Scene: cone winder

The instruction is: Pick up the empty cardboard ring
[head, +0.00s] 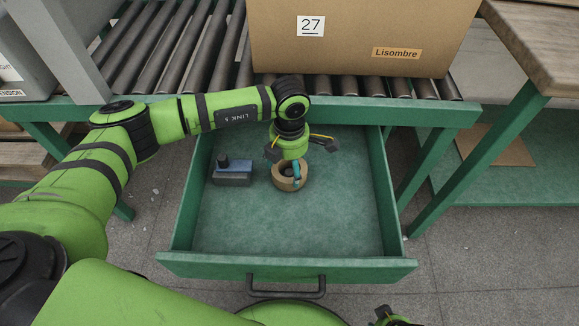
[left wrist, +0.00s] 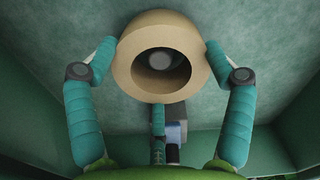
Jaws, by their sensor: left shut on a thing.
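The cardboard ring (head: 279,183) is a thick tan ring inside the open green drawer, left of its middle. It also shows in the left wrist view (left wrist: 125,70), with its opening facing the camera and a pale round patch inside that I cannot identify. My left gripper (left wrist: 161,50) points down, with its teal fingers on opposite sides of the ring, shut on its outer wall. In the head view, the left gripper (head: 290,172) partly covers the ring. I cannot tell whether the ring touches the drawer floor.
A grey-blue block with a dark knob (head: 232,173) stands in the drawer, left of the ring. The drawer's (head: 290,268) right and front floor is clear. A roller conveyor (head: 160,50) and large cardboard box (head: 360,35) lie behind, above it. A wooden bench (head: 545,40) is right.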

